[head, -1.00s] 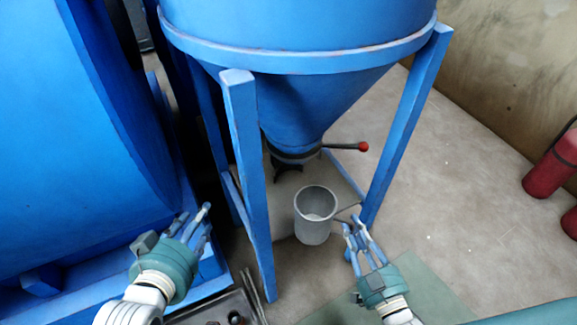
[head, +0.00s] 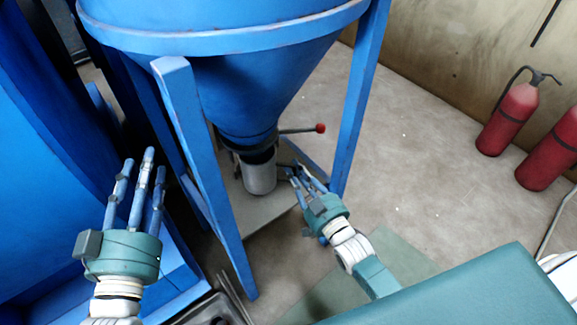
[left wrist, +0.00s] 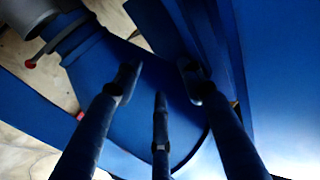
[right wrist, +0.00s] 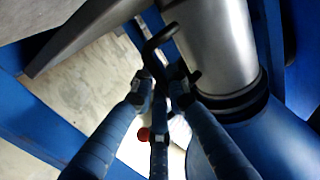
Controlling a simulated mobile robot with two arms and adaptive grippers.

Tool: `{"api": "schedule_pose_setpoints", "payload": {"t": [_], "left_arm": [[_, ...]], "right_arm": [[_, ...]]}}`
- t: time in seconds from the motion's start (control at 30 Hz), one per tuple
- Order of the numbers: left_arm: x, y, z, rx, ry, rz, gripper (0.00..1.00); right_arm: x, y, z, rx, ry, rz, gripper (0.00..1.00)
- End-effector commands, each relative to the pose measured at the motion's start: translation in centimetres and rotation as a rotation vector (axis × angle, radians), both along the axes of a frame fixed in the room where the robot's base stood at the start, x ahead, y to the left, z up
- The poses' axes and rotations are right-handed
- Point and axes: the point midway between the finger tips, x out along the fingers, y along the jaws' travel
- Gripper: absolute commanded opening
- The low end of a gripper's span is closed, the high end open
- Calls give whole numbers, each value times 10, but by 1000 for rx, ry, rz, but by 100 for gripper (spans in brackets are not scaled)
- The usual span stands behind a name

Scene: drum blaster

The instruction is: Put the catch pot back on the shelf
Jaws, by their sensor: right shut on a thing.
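The catch pot (head: 260,178) is a grey metal cup. It is upright in the head view, right under the dark outlet of the blue hopper. My right gripper (head: 297,176) is at its right side. In the right wrist view the gripper (right wrist: 165,82) is shut on the dark handle of the pot (right wrist: 215,40). The pot's rim is close to the hopper outlet; I cannot tell whether they touch. My left gripper (head: 140,165) is open and empty, left of the hopper's front leg. I cannot clearly pick out the shelf.
The blue hopper (head: 225,85) stands on blue legs (head: 205,170) around the pot. A red-knobbed lever (head: 319,128) sticks out right of the outlet. Red extinguishers (head: 503,122) stand by the wall. The floor at right (head: 400,160) is clear.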

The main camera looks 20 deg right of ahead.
Motion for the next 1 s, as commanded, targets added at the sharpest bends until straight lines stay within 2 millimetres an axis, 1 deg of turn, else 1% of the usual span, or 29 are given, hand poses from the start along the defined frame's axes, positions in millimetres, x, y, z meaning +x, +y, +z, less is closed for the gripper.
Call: {"api": "schedule_pose_setpoints", "payload": {"t": [0.07, 0.17, 0.33, 0.37, 0.4, 0.53, 0.6, 0.7, 1.0], "left_arm": [[0, -1, 4, -5, -18, -1, 40], [-2, -2, 16, -20, -75, -4, 40], [-11, -4, 54, -67, -248, -15, 40], [-14, -5, 61, -76, -280, -17, 40], [-18, -5, 70, -87, -319, -20, 40], [-29, -4, 91, -115, -420, -25, 40], [-33, -4, 98, -124, -450, -26, 40], [-35, -3, 103, -130, -471, -27, 40], [-36, -3, 104, -131, -476, -27, 40]], "right_arm": [[4, 1, 2, 3, -6, 0, 0], [14, 3, 3, 3, -7, 0, 0], [42, 8, 2, 4, -9, 1, 0], [44, 9, 1, 3, -8, 1, 0], [41, 9, -5, 4, -3, 1, 0], [41, 9, -10, 3, -5, 1, 0], [41, 8, -12, 3, -5, 1, 0], [41, 8, -12, 3, -6, 1, 0], [41, 8, -13, 3, -6, 0, 0]]}}
